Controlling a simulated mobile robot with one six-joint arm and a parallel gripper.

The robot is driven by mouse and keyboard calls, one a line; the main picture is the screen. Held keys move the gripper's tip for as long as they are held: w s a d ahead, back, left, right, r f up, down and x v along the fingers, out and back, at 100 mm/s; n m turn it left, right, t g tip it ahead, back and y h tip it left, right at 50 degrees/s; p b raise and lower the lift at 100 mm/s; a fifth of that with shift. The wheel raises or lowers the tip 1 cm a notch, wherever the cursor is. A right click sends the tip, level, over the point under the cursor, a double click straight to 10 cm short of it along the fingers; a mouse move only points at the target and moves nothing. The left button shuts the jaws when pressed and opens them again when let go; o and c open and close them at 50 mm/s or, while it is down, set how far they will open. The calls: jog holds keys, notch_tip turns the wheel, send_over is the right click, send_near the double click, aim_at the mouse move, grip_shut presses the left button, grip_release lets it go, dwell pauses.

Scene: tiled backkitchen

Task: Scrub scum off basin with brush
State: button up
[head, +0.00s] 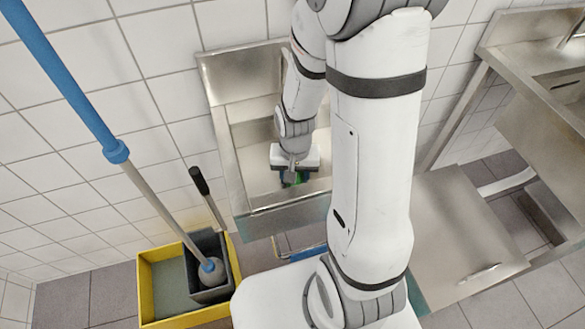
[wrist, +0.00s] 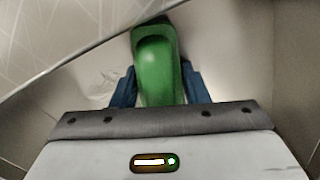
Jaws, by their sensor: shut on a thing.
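The steel basin (head: 284,216) is fixed to the tiled wall in the middle of the head view. My gripper (head: 291,180) reaches down into it. In the wrist view, the blue fingers of my gripper (wrist: 160,88) are shut on a green brush (wrist: 157,62). Only a little green of the brush (head: 303,178) shows below my gripper in the head view. The brush's bristles are hidden, so I cannot tell whether they touch the basin. Faint pale marks, possibly scum (wrist: 106,88), lie left of the brush on the basin surface (wrist: 235,50).
A yellow mop bucket (head: 158,285) with a grey wringer (head: 204,262) and a blue-and-grey mop handle (head: 150,190) stands left of the basin. Steel counters (head: 465,235) stand at the right. The basin's raised walls surround my gripper.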

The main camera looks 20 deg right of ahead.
aim_at(321, 177)
jog(key=shift+s+f, duration=0.2)
jog(key=shift+s, duration=0.75)
jog(key=shift+c, duration=0.5)
jog(key=shift+d, duration=0.1)
grip_shut()
jog(key=shift+d+r, duration=0.1)
jog(key=shift+d, duration=0.9)
jog(key=shift+w, duration=4.25)
jog(key=shift+d+r, duration=0.25)
jog(key=shift+d, duration=0.85)
jog(key=shift+s+f+b, duration=0.2)
jog(key=shift+s+b, duration=0.1)
jog(key=shift+s, duration=1.85)
jog(key=shift+s+f+b, duration=0.15)
jog(key=shift+s+b, duration=0.1)
jog(key=shift+s, duration=1.85)
jog(key=shift+s+d, duration=0.1)
jog(key=shift+d, duration=0.85)
jog(key=shift+w+d+r, duration=0.1)
jog(key=shift+w, duration=1.1)
jog(key=shift+w+r, duration=0.1)
jog(key=shift+w, duration=1.05)
jog(key=shift+w+f, duration=0.1)
jog(key=shift+w, duration=1.9)
